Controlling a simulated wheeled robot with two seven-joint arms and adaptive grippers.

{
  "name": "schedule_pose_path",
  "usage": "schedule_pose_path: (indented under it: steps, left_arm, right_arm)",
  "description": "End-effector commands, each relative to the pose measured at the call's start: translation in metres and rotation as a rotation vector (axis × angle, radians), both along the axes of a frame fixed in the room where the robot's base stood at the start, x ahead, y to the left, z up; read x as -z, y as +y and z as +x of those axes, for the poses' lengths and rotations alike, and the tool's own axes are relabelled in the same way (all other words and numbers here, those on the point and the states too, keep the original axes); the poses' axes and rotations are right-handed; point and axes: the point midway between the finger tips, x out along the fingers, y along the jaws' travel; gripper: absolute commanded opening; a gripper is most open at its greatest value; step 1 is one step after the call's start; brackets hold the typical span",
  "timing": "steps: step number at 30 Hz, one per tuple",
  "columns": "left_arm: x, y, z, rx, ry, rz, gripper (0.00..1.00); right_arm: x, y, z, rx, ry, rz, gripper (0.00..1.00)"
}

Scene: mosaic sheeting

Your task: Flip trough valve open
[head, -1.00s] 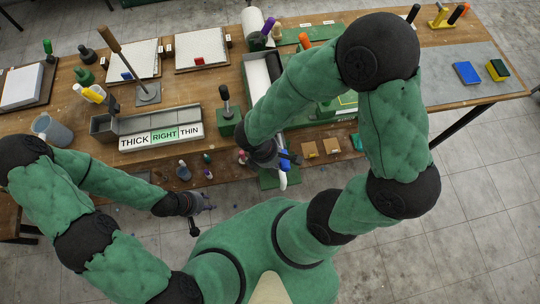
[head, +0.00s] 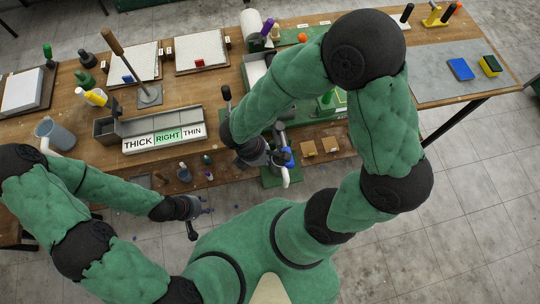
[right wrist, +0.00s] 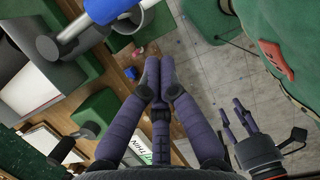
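The valve is a blue part (head: 288,153) on a grey pipe with a white spout (head: 286,177), at the front edge of the bench. The blue part also shows at the top left of the right wrist view (right wrist: 112,9). My right gripper (head: 276,160) is close beside the valve, on its left in the head view. In the right wrist view its purple fingers (right wrist: 158,66) are together at the tips, with nothing between them, apart from the blue part. My left gripper (head: 207,210) is in front of the bench, with its fingers spread and empty in the right wrist view (right wrist: 238,116).
The wooden bench (head: 210,93) carries a grey trough labelled THICK, RIGHT, THIN (head: 165,138). Small bottles (head: 184,172) stand left of the valve. Tan blocks (head: 308,148) lie to its right. A grey jug (head: 55,132) stands far left.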

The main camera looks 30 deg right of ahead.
Motion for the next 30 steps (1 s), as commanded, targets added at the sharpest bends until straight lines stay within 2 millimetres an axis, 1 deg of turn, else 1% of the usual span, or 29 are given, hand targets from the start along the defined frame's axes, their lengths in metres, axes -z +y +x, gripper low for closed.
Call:
schedule_pose_path:
  steps: [1,3,9,12,18,30]
  left_arm:
    - [-0.005,0.0,0.0,0.0,0.0,0.0,0.4]
    - [-0.007,0.0,0.0,0.0,0.0,0.0,0.4]
    - [-0.013,0.0,0.0,0.001,0.0,0.0,0.4]
    - [-0.014,0.0,0.0,0.001,0.0,0.0,0.4]
    - [-0.015,0.0,0.0,0.001,0.0,0.0,0.4]
    - [-0.014,0.0,0.0,0.001,0.0,0.0,0.4]
  right_arm:
    - [-0.015,0.004,0.002,-0.001,-0.007,0.003,0.0]
    - [-0.029,0.008,0.004,-0.002,-0.008,0.003,0.0]
    - [-0.062,0.017,0.005,-0.002,-0.004,0.003,0.0]
    - [-0.073,0.02,0.006,0.0,-0.004,0.002,0.0]
    - [-0.083,0.022,0.007,0.0,-0.002,0.003,0.0]
    - [-0.083,0.022,0.006,0.0,-0.001,0.002,0.0]
